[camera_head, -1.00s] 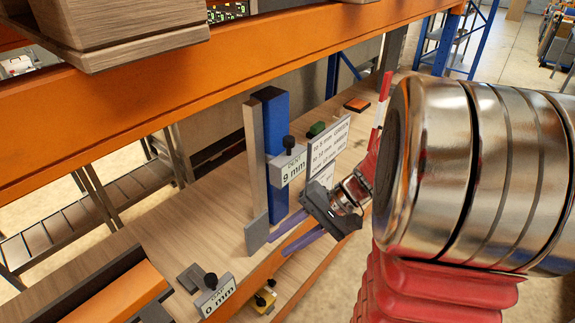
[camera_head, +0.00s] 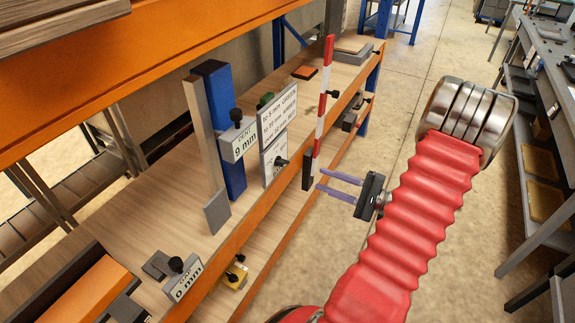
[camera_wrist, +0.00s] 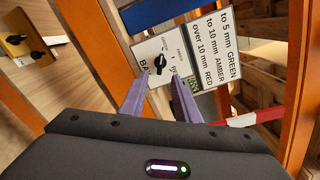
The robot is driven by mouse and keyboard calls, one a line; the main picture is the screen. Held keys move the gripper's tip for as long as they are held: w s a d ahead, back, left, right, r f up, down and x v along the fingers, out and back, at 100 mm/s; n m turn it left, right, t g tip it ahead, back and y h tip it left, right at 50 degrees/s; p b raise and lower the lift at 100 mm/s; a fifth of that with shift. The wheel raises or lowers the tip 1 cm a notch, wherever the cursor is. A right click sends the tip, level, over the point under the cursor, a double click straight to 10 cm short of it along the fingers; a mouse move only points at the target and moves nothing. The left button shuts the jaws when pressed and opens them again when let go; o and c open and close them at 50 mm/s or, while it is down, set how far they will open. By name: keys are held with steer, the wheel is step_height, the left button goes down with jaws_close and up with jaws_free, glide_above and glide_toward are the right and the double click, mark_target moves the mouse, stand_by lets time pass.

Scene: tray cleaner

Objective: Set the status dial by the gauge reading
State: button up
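The status dial (camera_wrist: 160,63) is a black knob on a white card, straight ahead of my gripper in the wrist view; its setting is too small to read surely. In the head view the dial (camera_head: 280,161) sits below the white rule sign (camera_head: 278,117), which reads to 5 mm GREEN, to 10 mm AMBER, over 10 mm RED. The dent gauge plate (camera_head: 238,140) reads 9 mm, beside a blue upright. A gap plate (camera_head: 184,281) reads 0 mm. My gripper (camera_head: 320,180) is open and empty, its purple fingers pointing at the shelf front, apart from the dial.
A red-and-white striped post (camera_head: 322,100) stands at the shelf edge, close to my fingers. An orange shelf beam (camera_head: 120,95) crosses above. A yellow box (camera_head: 237,274) with black knobs is on the lower level. The aisle floor to the right is clear.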

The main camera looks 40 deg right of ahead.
mark_target(286, 165)
steer(key=shift+s+d+f, duration=0.1)
steer(key=shift+d, duration=0.1)
steer(key=x, duration=1.4)
steer(key=shift+c, duration=0.5)
jaws_close()
steer(key=shift+d, duration=0.15)
